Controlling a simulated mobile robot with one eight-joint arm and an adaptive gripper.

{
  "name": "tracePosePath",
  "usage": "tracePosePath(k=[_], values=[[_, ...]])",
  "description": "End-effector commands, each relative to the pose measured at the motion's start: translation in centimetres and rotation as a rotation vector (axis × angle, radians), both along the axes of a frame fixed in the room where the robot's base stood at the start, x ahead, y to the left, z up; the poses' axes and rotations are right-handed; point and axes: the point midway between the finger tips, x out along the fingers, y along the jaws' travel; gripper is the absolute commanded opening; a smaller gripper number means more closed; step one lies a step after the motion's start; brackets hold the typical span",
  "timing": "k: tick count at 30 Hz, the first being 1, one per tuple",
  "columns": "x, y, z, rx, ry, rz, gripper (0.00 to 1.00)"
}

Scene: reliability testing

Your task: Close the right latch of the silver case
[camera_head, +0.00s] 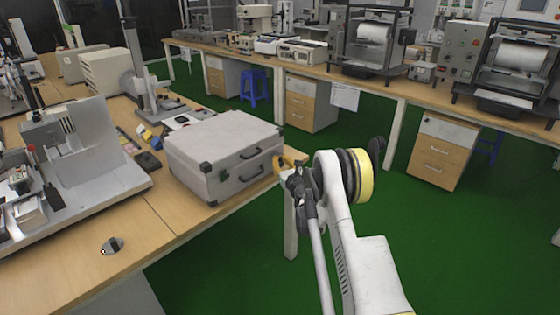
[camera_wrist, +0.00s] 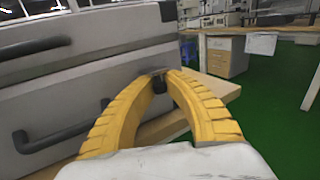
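The silver case (camera_head: 215,160) stands on the wooden bench, lid down, with dark corner pieces and dark handles on its front. In the wrist view, its grey front (camera_wrist: 85,85) fills the left side. The right latch (camera_wrist: 159,82) is a small dark piece at the lid seam, partly hidden by my fingers. My gripper (camera_wrist: 162,76) points at it; its two yellow fingers bow outward and their tips come close together around the latch. I cannot tell whether they grip it. In the head view, my gripper (camera_head: 282,163) is at the case's right front end.
A grey machine (camera_head: 85,160) stands left on the bench (camera_head: 180,215); a small dark-and-light object (camera_head: 112,245) lies near its front edge. Tools lie behind the case. Green floor (camera_head: 440,230) is open to the right. Another bench with drawers and machines runs along the back.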

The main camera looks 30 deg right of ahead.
Motion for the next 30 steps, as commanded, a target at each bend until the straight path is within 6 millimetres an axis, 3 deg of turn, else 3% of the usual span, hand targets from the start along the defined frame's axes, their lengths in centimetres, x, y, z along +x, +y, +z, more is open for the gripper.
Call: tracePosePath(k=[14,30], values=[[-0.1,0.1,0.3,-0.013,0.032,0.002,0.00],[-0.3,0.0,1.7,-0.109,0.295,0.002,0.00]])
